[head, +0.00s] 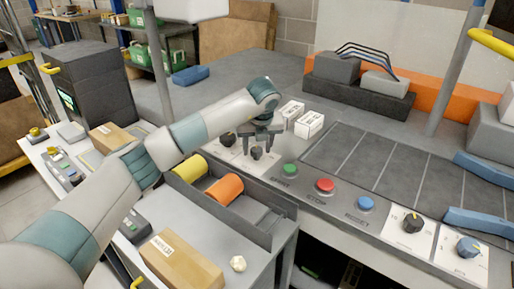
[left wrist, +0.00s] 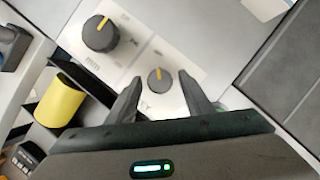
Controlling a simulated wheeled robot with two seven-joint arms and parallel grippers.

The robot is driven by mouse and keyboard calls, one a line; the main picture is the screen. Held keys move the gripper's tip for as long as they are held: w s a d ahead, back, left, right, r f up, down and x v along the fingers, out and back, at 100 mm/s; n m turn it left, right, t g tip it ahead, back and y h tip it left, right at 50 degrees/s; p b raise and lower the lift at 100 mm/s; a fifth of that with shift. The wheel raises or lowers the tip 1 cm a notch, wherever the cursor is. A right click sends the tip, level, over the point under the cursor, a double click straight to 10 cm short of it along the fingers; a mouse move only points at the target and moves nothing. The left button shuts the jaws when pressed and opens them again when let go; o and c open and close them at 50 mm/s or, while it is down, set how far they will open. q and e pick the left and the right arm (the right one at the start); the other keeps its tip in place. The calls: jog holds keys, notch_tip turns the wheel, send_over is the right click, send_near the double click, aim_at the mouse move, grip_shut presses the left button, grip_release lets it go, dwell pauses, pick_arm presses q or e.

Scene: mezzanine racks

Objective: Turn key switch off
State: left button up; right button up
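The key switch (head: 257,153) is a small dark knob on a white plate on the sloped console. In the left wrist view the key switch (left wrist: 160,80) has a yellow mark on top, and the plate lettering is partly hidden. My left gripper (head: 261,139) is directly over it, pointing down. In the left wrist view the fingers of my left gripper (left wrist: 159,84) are apart, one on each side of the switch, with visible gaps. Whether the fingertips reach down beside the knob is hard to tell. My right gripper is not in view.
A larger black knob (head: 228,139) sits just left of the switch. Green (head: 290,170), red (head: 325,185) and blue (head: 365,204) buttons run to the right. A bin with yellow (head: 190,167) and orange (head: 225,190) rolls stands in front. White boxes (head: 309,124) lie behind.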

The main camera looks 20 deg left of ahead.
pick_arm(q)
jog(key=shift+r, duration=0.1)
dwell(0.3)
jog(key=shift+s+d+r, duration=0.15)
jog(key=shift+s+r, duration=0.1)
jog(key=shift+r, duration=0.3)
jog(key=b+v, duration=0.2)
jog(key=v, duration=1.4)
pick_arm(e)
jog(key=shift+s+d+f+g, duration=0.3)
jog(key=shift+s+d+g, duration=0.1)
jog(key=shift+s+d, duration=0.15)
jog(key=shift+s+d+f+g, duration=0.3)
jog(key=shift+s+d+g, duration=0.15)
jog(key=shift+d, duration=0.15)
pick_arm(q)
jog(key=shift+w, duration=0.1)
